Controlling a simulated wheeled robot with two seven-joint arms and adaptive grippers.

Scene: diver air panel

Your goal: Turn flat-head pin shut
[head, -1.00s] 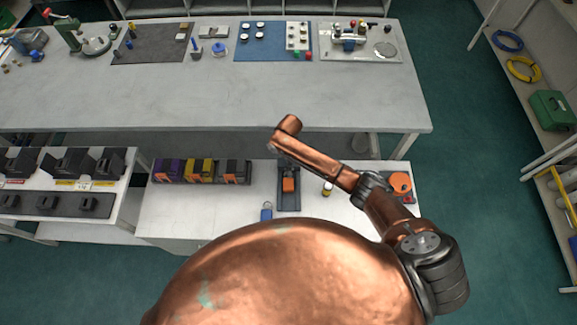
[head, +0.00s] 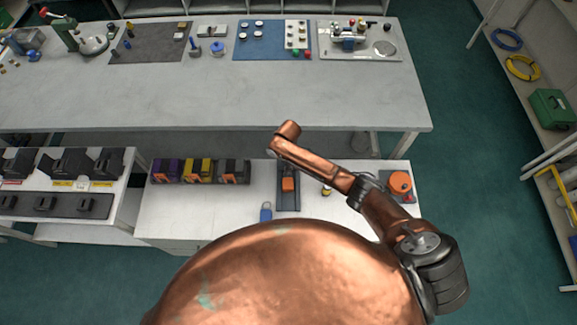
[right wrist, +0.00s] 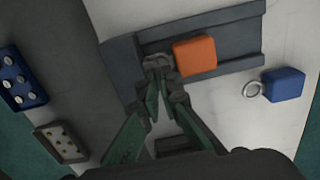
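A dark grey fixture (head: 289,201) with an orange block (head: 288,184) stands on the near white bench. In the right wrist view the fixture (right wrist: 235,32) and orange block (right wrist: 194,55) lie just beyond my right gripper (right wrist: 158,66). Its fingertips are close together at the fixture's edge, beside the orange block. A small grey part shows at the tips; I cannot tell whether it is the flat-head pin or whether it is gripped. In the head view my right wrist hides these fingers. My left gripper is not in view.
A blue tag with a ring (right wrist: 284,85) lies beside the fixture. An orange round knob (head: 400,182) is to the right on the bench. Purple, yellow and black bins (head: 200,171) stand left. A long grey table (head: 210,98) is behind.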

